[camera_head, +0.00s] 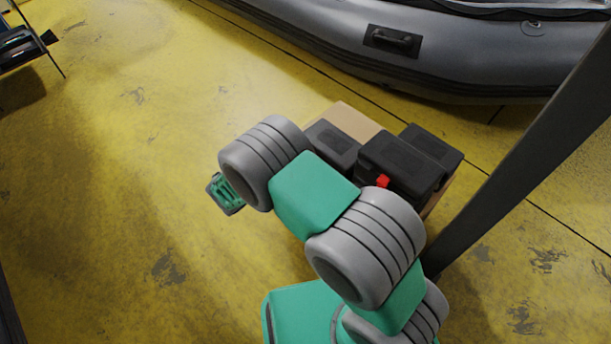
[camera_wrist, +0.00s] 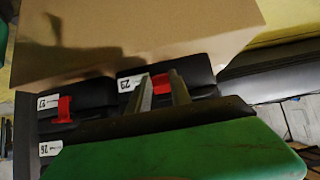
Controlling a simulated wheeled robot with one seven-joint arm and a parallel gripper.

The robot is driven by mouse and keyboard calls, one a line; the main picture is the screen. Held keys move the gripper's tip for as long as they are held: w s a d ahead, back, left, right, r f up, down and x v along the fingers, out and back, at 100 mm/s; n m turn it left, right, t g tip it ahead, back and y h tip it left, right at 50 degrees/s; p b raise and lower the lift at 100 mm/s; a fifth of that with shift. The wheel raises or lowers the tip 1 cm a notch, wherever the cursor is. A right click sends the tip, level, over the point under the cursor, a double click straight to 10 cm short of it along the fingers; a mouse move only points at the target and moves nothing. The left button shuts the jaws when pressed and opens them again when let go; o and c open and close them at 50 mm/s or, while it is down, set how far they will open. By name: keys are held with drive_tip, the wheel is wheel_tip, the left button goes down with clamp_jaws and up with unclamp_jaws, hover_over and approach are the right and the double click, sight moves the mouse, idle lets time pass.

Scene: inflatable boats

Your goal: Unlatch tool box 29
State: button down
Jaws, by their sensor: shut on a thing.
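Tool box 29 (camera_wrist: 195,70) is a black case with a white "29" label and a red latch (camera_wrist: 131,84), seen in the wrist view. The two fingers of my gripper (camera_wrist: 161,78) are at its front, shut on the red latch, part of which shows between and beside them. The contact itself is partly hidden by the fingers. In the head view my arm hides the fingertips, and I cannot tell which black case there is number 29.
Tool box 27 (camera_wrist: 65,112) with a red latch and a box labelled 26 (camera_wrist: 50,148) are close by. The black cases (camera_head: 402,166) sit on a cardboard box (camera_head: 349,120). A grey inflatable boat (camera_head: 455,60) lies behind.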

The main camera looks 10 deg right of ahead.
drive_tip(key=shift+s+a+f+t+h+b, duration=0.15)
drive_tip(key=shift+f+t+h+b, duration=0.5)
drive_tip(key=shift+b, duration=0.7)
drive_tip(key=shift+h, duration=0.25)
drive_tip(key=c, duration=1.2)
unclamp_jaws()
drive_tip(key=shift+o, duration=0.2)
drive_tip(key=p+v, duration=0.2)
drive_tip(key=v, duration=0.5)
drive_tip(key=shift+a+r, duration=0.25)
drive_tip(key=shift+a, duration=0.05)
